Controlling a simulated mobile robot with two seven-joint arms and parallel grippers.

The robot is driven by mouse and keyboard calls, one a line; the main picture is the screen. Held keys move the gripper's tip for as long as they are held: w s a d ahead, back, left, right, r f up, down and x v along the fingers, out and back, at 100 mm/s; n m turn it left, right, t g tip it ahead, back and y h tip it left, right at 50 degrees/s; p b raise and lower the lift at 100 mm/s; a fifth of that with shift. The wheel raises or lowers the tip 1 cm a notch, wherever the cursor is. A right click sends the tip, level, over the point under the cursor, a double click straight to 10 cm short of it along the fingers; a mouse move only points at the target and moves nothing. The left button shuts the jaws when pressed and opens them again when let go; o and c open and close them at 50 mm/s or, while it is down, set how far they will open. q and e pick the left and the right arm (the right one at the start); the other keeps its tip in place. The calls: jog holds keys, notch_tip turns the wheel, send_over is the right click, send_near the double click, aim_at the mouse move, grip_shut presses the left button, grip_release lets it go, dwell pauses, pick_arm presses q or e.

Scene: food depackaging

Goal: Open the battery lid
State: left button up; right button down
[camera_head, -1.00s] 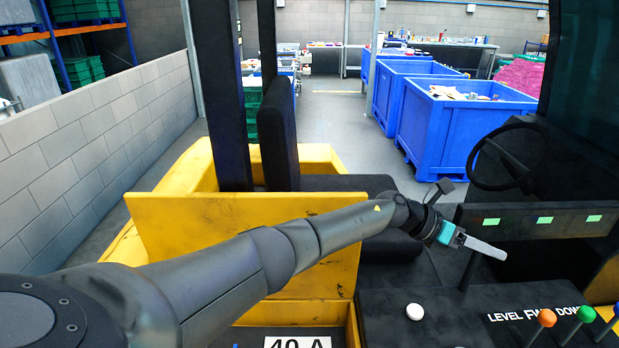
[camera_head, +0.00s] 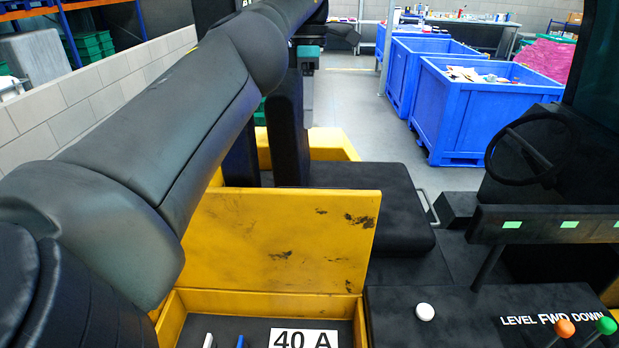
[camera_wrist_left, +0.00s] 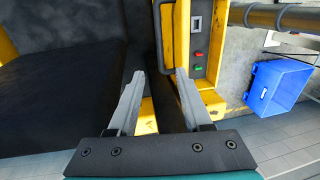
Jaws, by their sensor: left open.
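A scuffed yellow panel (camera_head: 280,240), which looks like the battery lid, stands upright at the back edge of an open yellow compartment (camera_head: 172,318) in the head view. The compartment shows a dark inside, a white "40 A" label (camera_head: 303,339) and small blue and white pegs. My left arm crosses above the panel's left part. My left gripper (camera_head: 307,92) points down beyond the panel, near the upright black backrest, apart from the panel. In the left wrist view the gripper (camera_wrist_left: 160,74) has its two fingers apart with nothing between them. My right gripper is out of view.
A black seat (camera_head: 400,200) lies behind the panel. A steering wheel (camera_head: 530,150) and a console with a white knob (camera_head: 425,312) and coloured levers stand right. Blue crates (camera_head: 480,120) stand farther back.

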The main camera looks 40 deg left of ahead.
pick_arm(q)
jog(key=f, duration=0.5)
jog(key=s+d+f, duration=0.1)
jog(key=f, duration=0.4)
jog(key=f+b, duration=0.1)
jog(key=f, duration=0.4)
jog(key=shift+s+d, duration=0.35)
jog(key=shift+s, duration=0.05)
grip_shut()
dwell(1.0)
